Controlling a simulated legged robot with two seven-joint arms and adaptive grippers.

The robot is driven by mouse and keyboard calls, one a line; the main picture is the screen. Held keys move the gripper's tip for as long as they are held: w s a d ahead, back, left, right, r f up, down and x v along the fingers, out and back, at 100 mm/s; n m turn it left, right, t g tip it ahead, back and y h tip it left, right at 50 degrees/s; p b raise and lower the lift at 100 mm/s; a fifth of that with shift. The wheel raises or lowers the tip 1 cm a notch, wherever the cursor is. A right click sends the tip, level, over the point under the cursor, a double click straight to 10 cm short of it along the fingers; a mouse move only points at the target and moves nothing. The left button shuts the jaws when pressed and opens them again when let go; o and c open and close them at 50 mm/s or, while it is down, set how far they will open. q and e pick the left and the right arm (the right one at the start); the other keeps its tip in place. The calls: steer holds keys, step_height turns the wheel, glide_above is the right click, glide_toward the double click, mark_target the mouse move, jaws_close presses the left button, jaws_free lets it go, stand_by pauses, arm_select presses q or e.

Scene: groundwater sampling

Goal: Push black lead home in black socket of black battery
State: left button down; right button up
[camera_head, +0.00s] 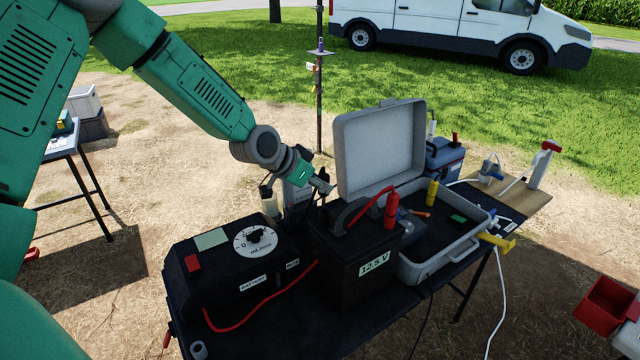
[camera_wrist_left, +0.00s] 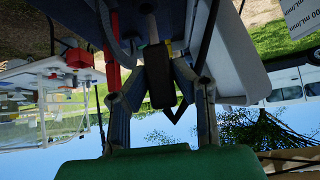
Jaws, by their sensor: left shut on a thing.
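The black battery (camera_head: 352,268), labelled 12.5 V, stands on the dark table. My left gripper (camera_head: 326,192) reaches down from the upper left to the far-left part of the battery's top. In the left wrist view my left gripper (camera_wrist_left: 163,100) is shut on the black plug of the black lead (camera_wrist_left: 160,86), which sits between the two fingers. The black socket is hidden, so I cannot tell how deep the plug sits. A red plug (camera_head: 391,210) with a red lead stands upright at the battery's right side. My right gripper is not in view.
A black control box (camera_head: 222,270) with a dial stands left of the battery. An open grey case (camera_head: 440,258) is close on the right, its raised lid (camera_head: 380,148) just behind the battery. A red lead (camera_head: 262,312) loops along the table front.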

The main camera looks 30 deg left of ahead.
mark_target(322, 197)
arm_select(q)
steer(key=shift+d, duration=0.45)
steer(key=shift+a+f, duration=0.2)
steer(key=shift+d+f+b, duration=0.1)
steer(key=shift+f+b, duration=0.5)
steer(key=shift+f, duration=0.1)
steer(key=shift+r, duration=0.1)
steer(key=shift+r+p, duration=0.35)
steer(key=shift+p, duration=0.15)
steer(key=shift+r, duration=0.15)
steer(key=shift+a, duration=0.25)
stand_by(0.4)
stand_by(0.9)
steer(key=shift+f+b, duration=0.95)
steer(key=shift+f, duration=0.8)
